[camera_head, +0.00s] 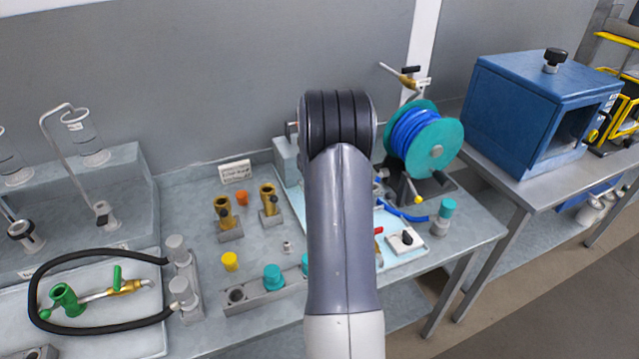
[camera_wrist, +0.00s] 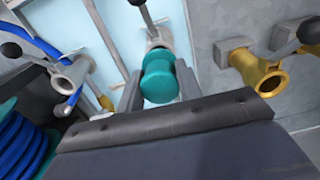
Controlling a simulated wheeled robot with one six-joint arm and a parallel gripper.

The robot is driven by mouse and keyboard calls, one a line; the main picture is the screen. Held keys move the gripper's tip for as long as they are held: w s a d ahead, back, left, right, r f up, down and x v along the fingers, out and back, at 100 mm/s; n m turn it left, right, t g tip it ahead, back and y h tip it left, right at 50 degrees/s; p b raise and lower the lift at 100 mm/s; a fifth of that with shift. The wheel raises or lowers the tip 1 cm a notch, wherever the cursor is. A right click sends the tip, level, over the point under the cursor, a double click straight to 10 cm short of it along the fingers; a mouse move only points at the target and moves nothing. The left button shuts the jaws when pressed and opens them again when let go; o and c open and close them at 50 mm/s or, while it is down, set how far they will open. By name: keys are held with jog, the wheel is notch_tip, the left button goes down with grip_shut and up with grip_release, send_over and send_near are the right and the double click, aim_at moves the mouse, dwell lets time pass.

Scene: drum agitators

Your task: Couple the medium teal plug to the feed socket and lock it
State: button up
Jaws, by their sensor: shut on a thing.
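In the wrist view a teal plug (camera_wrist: 160,80) sits between the two fingers of my gripper (camera_wrist: 158,92), which is shut on it. Right beyond the plug is a grey socket (camera_wrist: 157,42) with a lever above it ending in a black knob (camera_wrist: 137,2). The plug lines up closely with this socket and covers part of its mouth. I cannot tell whether it is seated or only in front. No label is readable on the socket. In the head view my arm hides my gripper, the held plug and this socket.
Another grey fitting (camera_wrist: 75,75) is left in the wrist view, a brass socket (camera_wrist: 258,75) right. In the head view a block (camera_head: 237,296) holds teal plugs (camera_head: 273,276); a teal hose reel (camera_head: 437,143) stands right of my arm. Brass sockets (camera_head: 224,212) stand left.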

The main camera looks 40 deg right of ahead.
jog(key=shift+f+b, duration=0.7)
jog(key=shift+f, duration=0.45)
jog(key=shift+f, duration=0.35)
dwell(0.4)
jog(key=o, duration=1.1)
jog(key=shift+c, duration=0.2)
notch_tip(320, 180, up, 8)
jog(key=p, duration=0.5)
jog(key=shift+f, duration=0.1)
